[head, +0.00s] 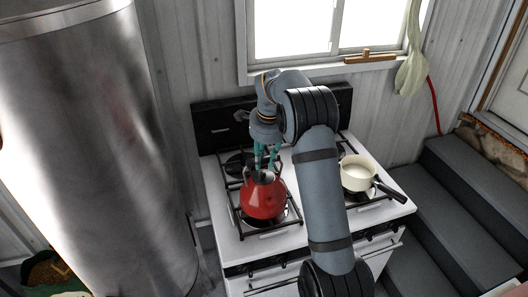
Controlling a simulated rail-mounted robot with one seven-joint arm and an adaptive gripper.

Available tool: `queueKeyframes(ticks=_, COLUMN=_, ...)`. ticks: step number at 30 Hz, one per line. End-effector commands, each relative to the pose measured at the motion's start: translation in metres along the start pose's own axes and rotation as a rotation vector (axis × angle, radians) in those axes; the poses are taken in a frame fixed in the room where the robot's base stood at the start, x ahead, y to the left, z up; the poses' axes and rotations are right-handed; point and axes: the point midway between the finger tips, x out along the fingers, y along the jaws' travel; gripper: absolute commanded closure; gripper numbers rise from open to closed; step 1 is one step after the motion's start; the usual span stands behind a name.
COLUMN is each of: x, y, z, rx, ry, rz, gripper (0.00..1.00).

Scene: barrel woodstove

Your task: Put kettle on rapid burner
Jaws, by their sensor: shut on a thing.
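A red kettle (264,198) sits upright over the front left burner (284,221) of a white gas stove (222,218). I cannot tell whether its base rests fully on the grate. My gripper (264,168) reaches down from above with teal fingers and is shut on the top of the kettle, around its handle area. The exact contact is small and partly hidden. Another burner (238,162) shows at the back left, bare. My arm hides the middle of the stove.
A cream saucepan (357,173) with a dark handle stands on the right side of the stove. A large metal cylinder (95,150) fills the left. Dark steps (455,200) lie at the right. A window (300,28) is behind.

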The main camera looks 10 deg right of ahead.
Motion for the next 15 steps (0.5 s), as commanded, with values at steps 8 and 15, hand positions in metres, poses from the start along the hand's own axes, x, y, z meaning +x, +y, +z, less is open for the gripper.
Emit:
queueKeyframes(ticks=8, x=-0.0010, y=-0.0021, z=-0.0001, rx=-0.001, ry=0.000, rz=-0.008, gripper=1.00)
queueKeyframes(ticks=15, x=0.0018, y=0.0003, z=0.0001, rx=0.000, ry=0.000, rz=0.000, gripper=0.62)
